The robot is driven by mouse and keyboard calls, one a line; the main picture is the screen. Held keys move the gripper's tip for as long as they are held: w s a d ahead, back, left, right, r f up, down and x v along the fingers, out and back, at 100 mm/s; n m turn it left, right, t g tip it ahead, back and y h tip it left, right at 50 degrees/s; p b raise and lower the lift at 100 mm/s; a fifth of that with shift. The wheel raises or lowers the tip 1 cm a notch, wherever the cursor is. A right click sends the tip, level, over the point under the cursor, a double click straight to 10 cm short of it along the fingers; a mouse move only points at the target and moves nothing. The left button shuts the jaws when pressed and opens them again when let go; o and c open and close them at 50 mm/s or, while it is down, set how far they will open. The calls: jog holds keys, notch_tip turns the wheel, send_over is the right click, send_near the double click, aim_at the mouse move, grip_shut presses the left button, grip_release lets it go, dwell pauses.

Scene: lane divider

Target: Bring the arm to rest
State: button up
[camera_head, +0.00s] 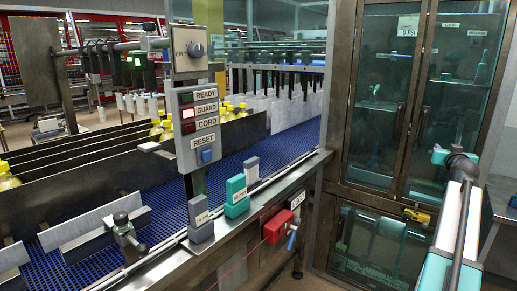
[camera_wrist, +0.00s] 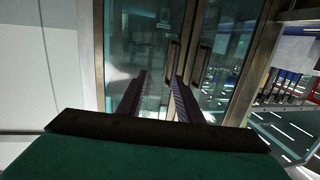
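My arm (camera_head: 460,215) shows at the right of the head view, with white and teal links in front of the glass-doored cabinet (camera_head: 341,100). My gripper (camera_wrist: 159,76) shows in the wrist view as two dark ribbed fingers with a clear gap between them. It is open, and nothing shows between the fingers. The fingers point toward glass doors with long handles. I cannot tell their distance from the doors. I cannot make out the fingers in the head view.
A conveyor with a blue belt (camera_head: 170,215) runs along the left, with metal dividers and yellow-capped bottles. A control panel (camera_head: 197,125) reads READY, GUARD, CORD, RESET; its GUARD lamp glows red. Grey and green blocks (camera_head: 237,193) line the conveyor edge. A red box (camera_head: 277,227) hangs below.

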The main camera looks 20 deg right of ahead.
jog(key=w+a+f+n+g+y, duration=0.15)
jog(key=w+a+f, duration=0.25)
jog(key=a+f, duration=0.45)
jog(key=w+a+f+y, duration=0.3)
jog(key=w+a+f, duration=0.15)
jog(key=f, duration=0.65)
jog(key=w+a+f+n+y, duration=0.15)
jog(key=w+a+f, duration=0.25)
jog(key=a+f, duration=0.45)
jog(key=s+a+f+n+g+y, duration=0.1)
jog(key=a+f+g+y, duration=0.1)
jog(key=a+f, duration=1)
jog(key=s+a+f+g+y, duration=0.2)
jog(key=a+f+y, duration=0.1)
jog(key=a+f, duration=0.85)
jog(key=s+a+f+n+g+y, duration=0.2)
jog(key=s+a+f+g, duration=0.4)
jog(key=s+a+f, duration=1.2)
jog(key=s+a+f+n+g, duration=0.1)
jog(key=s+a+f+g, duration=0.1)
jog(key=s, duration=0.5)
jog(key=s+a+f+g+h, duration=0.1)
jog(key=s+a+f+g, duration=0.1)
jog(key=s+a, duration=0.3)
jog(key=s+a+f+n+g, duration=0.1)
jog(key=s+a+f, duration=0.3)
jog(key=s, duration=0.7)
jog(key=shift+a+n+g, duration=0.2)
jog(key=shift+n+g, duration=0.1)
jog(key=shift+g, duration=0.35)
